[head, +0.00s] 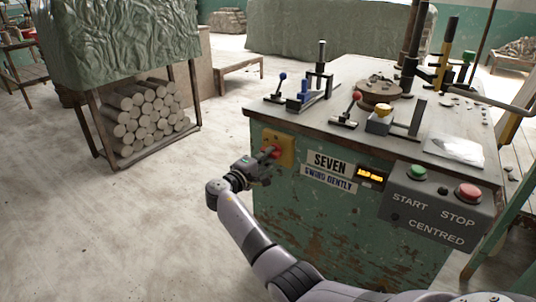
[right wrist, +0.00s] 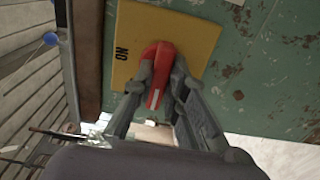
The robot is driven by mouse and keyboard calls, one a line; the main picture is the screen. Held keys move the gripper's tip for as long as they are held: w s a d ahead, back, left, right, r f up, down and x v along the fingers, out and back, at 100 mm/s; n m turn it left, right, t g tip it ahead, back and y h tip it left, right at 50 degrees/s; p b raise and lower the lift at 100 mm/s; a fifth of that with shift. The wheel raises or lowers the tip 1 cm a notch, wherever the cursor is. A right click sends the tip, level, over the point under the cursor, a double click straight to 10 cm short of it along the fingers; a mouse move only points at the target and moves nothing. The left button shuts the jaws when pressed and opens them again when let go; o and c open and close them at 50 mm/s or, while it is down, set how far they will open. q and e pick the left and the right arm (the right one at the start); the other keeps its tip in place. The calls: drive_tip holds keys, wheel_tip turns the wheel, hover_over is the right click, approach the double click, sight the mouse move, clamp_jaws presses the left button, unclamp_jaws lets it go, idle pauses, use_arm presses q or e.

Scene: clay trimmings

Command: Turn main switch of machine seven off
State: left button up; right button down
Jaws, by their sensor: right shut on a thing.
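Machine seven is the worn green cabinet (head: 330,215) with a "SEVEN" sign (head: 328,162) on its front. Its main switch is a red handle (head: 276,151) on a yellow plate (head: 286,141) at the front's upper left. In the right wrist view, the red handle (right wrist: 157,68) stands on the yellow plate (right wrist: 195,38), beside a black label that seems to read "ON". My right gripper (head: 269,154) is at the switch. In the right wrist view, its fingers (right wrist: 158,88) are shut on either side of the handle. My left gripper is not in view.
A grey box with a green START button (head: 416,173) and a red STOP button (head: 467,193) sticks out at the right. An amber display (head: 370,177) is lit. Levers and tools stand on the machine top. A rack of clay rolls (head: 145,115) stands left; the floor between is clear.

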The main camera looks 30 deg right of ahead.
idle(0.3)
drive_tip(key=c, duration=1.6)
unclamp_jaws()
drive_tip(key=shift+a, duration=0.1)
drive_tip(key=v, duration=1.1)
drive_tip(key=shift+s+a, duration=0.15)
drive_tip(key=shift+a, duration=0.2)
